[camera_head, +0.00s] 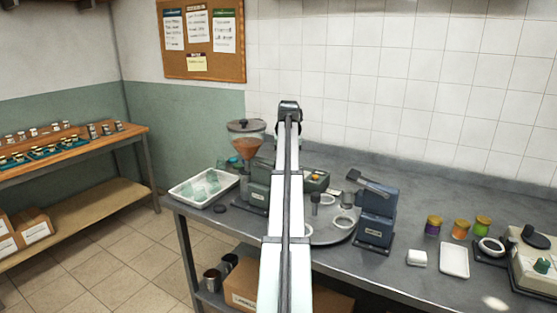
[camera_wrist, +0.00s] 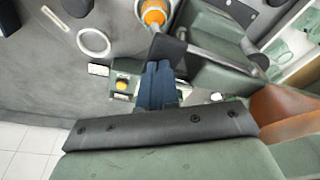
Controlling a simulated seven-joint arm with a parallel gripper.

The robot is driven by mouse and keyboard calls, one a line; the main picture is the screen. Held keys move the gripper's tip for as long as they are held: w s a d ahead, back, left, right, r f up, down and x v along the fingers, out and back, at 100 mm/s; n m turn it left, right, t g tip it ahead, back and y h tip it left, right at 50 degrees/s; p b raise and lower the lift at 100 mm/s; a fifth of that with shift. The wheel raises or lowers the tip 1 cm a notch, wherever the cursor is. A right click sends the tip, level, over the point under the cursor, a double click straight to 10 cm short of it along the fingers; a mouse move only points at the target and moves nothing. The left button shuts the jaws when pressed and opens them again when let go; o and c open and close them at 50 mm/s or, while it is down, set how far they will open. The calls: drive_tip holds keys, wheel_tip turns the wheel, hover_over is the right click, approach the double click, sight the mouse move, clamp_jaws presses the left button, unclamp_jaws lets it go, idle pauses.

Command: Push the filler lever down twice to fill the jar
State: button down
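The filler, a grey-green machine (camera_head: 258,184) with a hopper of brown-orange contents (camera_head: 246,147), stands left of my arm in the head view. Its lever (camera_wrist: 212,54), a grey bar with a black end grip, crosses the upper middle of the wrist view. My gripper (camera_wrist: 158,64) shows as two dark blue fingers, shut together and empty. Their tips appear right at the black grip; I cannot tell whether they touch it. A jar with orange contents (camera_wrist: 152,14) is at the top of the wrist view, beside the filler. My arm hides the lever and gripper in the head view.
A grey turntable (camera_head: 338,232) carries white rings. A dark blue machine with a raised lever (camera_head: 376,212) stands right of it. A white tray of glass jars (camera_head: 185,197) lies left. Several filled jars (camera_head: 460,229) stand at right. A yellow-button box (camera_head: 316,180) sits behind.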

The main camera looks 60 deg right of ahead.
drive_tip(key=shift+w+d+v, duration=0.15)
drive_tip(key=shift+d+v, duration=0.05)
drive_tip(key=shift+v, duration=1)
drive_tip(key=shift+w+d+v, duration=0.1)
drive_tip(key=shift+d+v, duration=0.1)
drive_tip(key=shift+v, duration=1.05)
drive_tip(key=shift+r, duration=0.1)
drive_tip(key=shift+w+d+v, duration=0.1)
drive_tip(key=shift+d+v, duration=0.1)
drive_tip(key=shift+v, duration=1)
drive_tip(key=shift+w+d+v, duration=0.15)
drive_tip(key=shift+d+v, duration=0.05)
drive_tip(key=shift+v, duration=1)
drive_tip(key=shift+r, duration=0.1)
